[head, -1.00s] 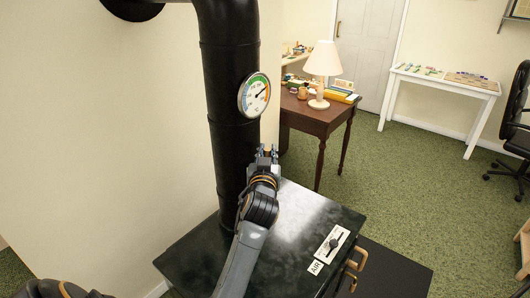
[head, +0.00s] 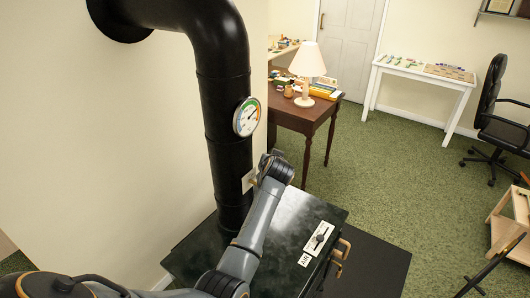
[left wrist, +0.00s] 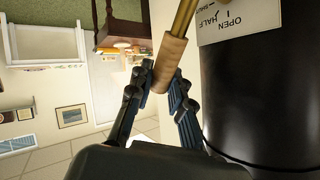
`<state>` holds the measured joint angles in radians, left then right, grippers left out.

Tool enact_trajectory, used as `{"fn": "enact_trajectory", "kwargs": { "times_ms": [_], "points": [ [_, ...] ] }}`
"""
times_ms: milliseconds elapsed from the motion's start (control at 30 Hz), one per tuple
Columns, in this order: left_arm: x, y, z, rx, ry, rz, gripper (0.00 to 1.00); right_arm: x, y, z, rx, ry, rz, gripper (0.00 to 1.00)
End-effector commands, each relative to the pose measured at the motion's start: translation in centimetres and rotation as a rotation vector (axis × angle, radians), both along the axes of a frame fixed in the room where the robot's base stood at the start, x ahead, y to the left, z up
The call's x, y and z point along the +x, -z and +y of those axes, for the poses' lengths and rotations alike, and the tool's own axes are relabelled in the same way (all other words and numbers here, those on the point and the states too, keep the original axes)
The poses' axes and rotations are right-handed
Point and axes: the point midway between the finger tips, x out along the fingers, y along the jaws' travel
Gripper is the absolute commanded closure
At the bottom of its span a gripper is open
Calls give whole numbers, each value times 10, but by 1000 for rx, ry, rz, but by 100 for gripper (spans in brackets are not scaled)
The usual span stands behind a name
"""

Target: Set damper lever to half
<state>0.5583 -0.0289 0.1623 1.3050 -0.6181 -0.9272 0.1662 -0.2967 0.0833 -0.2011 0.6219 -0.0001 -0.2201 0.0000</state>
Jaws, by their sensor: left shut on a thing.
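The damper lever shows in the left wrist view as a brass rod (left wrist: 184,18) with a tan wooden grip (left wrist: 168,64). My left gripper (left wrist: 165,80) is shut on this grip, a finger on each side. A pale label plate (left wrist: 240,18) on the black stovepipe (left wrist: 255,95) reads OPEN and HALF, with a partly cut-off word by the rod. The rod's exact mark cannot be read. In the head view my left gripper (head: 268,160) is beside the pipe (head: 228,140), right of the plate (head: 248,181); its fingers are mostly hidden. My right gripper is out of view.
The dark stove top (head: 285,240) lies below my left arm, with an AIR slider plate (head: 318,238) and brass handle (head: 342,250). A round gauge (head: 246,117) is on the pipe. A brown desk (head: 300,118) with a lamp (head: 306,72) stands behind.

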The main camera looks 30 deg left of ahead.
Motion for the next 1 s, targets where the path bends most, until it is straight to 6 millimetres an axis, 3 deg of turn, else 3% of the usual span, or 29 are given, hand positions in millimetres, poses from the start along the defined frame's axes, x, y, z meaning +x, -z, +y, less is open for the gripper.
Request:
{"fn": "enact_trajectory", "kwargs": {
  "times_ms": [300,800,833,900,933,1000],
  "points": [
    [5,11,2,9,-6,130,100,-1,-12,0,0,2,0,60],
    [5,16,2,11,-6,155,100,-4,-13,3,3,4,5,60],
    [5,16,2,11,-6,155,79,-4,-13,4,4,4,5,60],
    [5,16,2,10,-6,155,65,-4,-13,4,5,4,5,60],
    [5,16,2,10,-6,154,59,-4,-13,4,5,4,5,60],
    [6,14,1,11,-5,150,57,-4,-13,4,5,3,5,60]
  ]
}}
